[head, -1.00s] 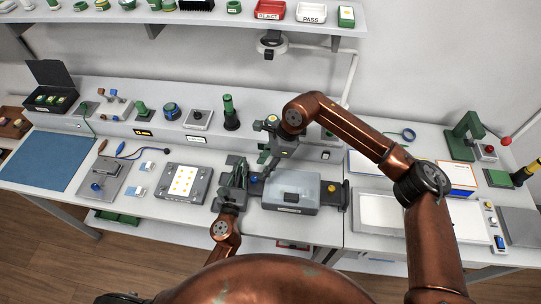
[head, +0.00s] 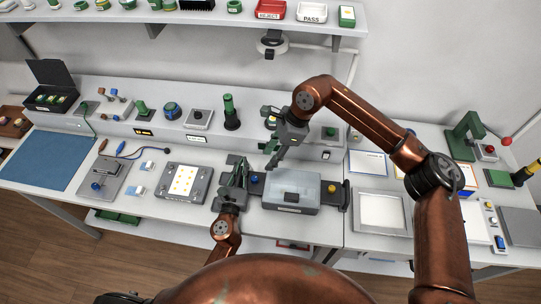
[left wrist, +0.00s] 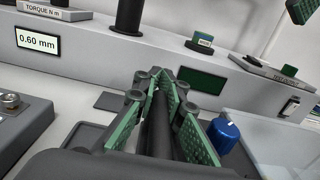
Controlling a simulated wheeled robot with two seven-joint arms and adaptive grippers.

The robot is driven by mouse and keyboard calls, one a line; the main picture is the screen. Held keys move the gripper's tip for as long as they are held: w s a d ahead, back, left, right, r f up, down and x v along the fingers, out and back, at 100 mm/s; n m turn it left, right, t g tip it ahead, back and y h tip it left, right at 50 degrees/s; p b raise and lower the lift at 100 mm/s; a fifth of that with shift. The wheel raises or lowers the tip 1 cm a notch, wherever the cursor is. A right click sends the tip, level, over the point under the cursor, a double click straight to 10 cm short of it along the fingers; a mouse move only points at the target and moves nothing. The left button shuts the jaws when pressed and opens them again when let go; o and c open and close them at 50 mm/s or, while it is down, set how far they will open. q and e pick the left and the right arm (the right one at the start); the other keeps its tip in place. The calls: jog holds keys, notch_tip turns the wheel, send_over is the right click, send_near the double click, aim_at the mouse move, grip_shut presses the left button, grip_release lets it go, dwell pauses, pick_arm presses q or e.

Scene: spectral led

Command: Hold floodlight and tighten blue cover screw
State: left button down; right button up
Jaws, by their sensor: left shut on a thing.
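The floodlight (head: 300,202), a grey box with a clear cover, lies on the bench in the head view. A blue cover screw (head: 255,178) stands at its left end, and a yellow one (head: 332,188) at its right end. The blue screw also shows in the left wrist view (left wrist: 226,132), beside my fingers. My left gripper (head: 236,172) is shut on a dark bar (left wrist: 158,130) at the floodlight's left side; its green pads close around it. My right gripper (head: 273,163) hangs above the bench, up and right of the blue screw and apart from it. Its finger opening is unclear.
A lit LED panel (head: 183,182) lies left of my left gripper. A raised ledge with a dark green cylinder (head: 231,113) runs behind the bench. A framed panel (head: 382,212) lies to the right. A blue mat (head: 45,160) is at far left.

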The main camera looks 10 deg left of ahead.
pick_arm(q)
jog(key=c, duration=2.5)
grip_release()
jog(key=shift+r, duration=0.15)
jog(key=o, duration=0.6)
jog(key=shift+f, duration=0.35)
jog(key=s, duration=1.2)
jog(key=shift+r, duration=0.2)
